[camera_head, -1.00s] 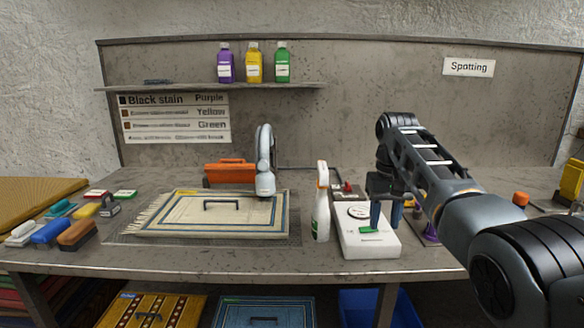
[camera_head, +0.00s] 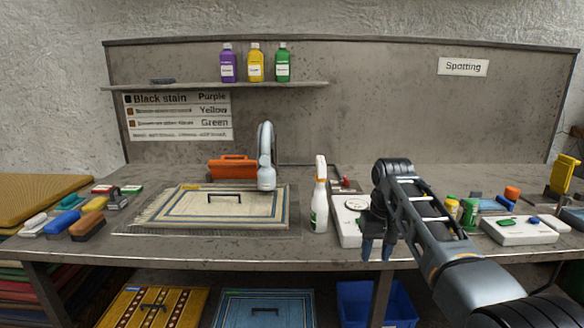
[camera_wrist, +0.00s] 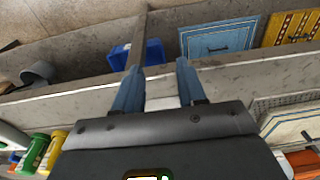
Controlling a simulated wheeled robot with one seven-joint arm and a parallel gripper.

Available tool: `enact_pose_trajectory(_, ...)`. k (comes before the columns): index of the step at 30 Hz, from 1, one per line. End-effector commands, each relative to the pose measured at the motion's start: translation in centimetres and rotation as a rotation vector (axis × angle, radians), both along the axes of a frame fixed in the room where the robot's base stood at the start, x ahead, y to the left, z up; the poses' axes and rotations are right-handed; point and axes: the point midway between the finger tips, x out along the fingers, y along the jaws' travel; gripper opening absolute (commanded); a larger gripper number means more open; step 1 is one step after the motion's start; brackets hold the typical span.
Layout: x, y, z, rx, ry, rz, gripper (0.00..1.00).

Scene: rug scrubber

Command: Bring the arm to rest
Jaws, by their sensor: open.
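My gripper (camera_head: 377,250) hangs at the front edge of the bench, in front of the white scale-like device (camera_head: 347,222). Its two blue fingers point down and stand apart with nothing between them. In the wrist view my gripper (camera_wrist: 157,80) also shows open and empty, with the bench's front edge and the lower shelf area beyond the fingertips. My arm reaches in from the lower right of the head view. It partly covers the white device.
A white spray bottle (camera_head: 319,200) stands left of my gripper. A cream rug (camera_head: 170,208) lies at middle left. Jars (camera_head: 469,214) and a white box with colored buttons (camera_head: 520,232) stand right of my arm. A blue bin (camera_head: 352,305) is below.

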Motion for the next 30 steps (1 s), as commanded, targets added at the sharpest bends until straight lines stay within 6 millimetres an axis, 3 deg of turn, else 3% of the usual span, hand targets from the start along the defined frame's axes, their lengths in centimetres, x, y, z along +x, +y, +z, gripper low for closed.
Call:
enact_pose_trajectory(8,-3.3,1.3,-9.5,0.028,-0.102,0.012,0.40)
enact_pose_trajectory(12,-6.4,2.1,-14.9,0.047,-0.184,0.014,0.40)
enact_pose_trajectory(18,-11.9,2.9,-20.9,0.071,-0.299,0.010,0.40)
enact_pose_trajectory(24,-18.6,3.3,-24.8,0.086,-0.416,-0.004,0.40)
enact_pose_trajectory(30,-25.9,3.2,-26.6,0.093,-0.530,-0.019,0.40)
